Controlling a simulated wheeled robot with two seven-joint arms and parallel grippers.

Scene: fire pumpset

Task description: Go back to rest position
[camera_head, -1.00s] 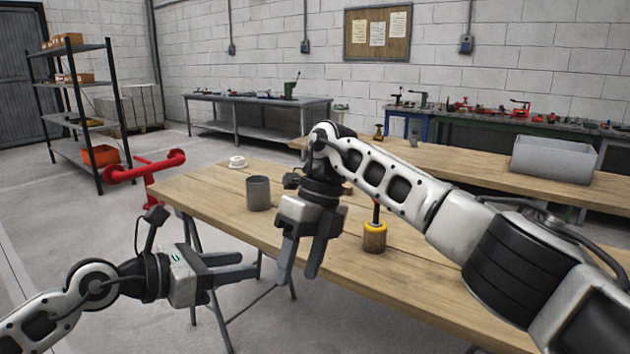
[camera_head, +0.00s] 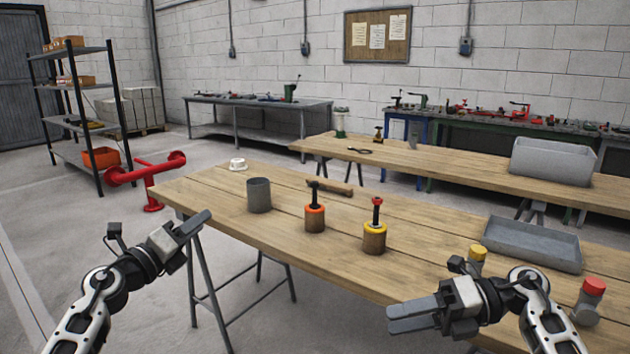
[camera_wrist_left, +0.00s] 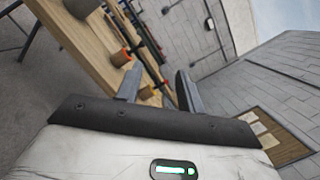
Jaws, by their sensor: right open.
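My left gripper (camera_head: 198,224) is at the lower left of the head view, off the near left edge of the wooden table (camera_head: 420,240). In the left wrist view its two fingers (camera_wrist_left: 157,88) stand apart with nothing between them. My right gripper (camera_head: 410,317) is at the lower right, in front of the table's near edge, fingers pointing left. It is open and holds nothing that I can see. Both forearms are low and bent, clear of the table's middle.
On the table stand a grey cup (camera_head: 259,195), an orange-collared wooden piece (camera_head: 315,219), a yellow-collared one (camera_head: 374,236) and a grey tray (camera_head: 531,246). Yellow-topped (camera_head: 477,258) and red-topped (camera_head: 590,297) pieces are near my right arm. A red pipe stand (camera_head: 147,172) is at left.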

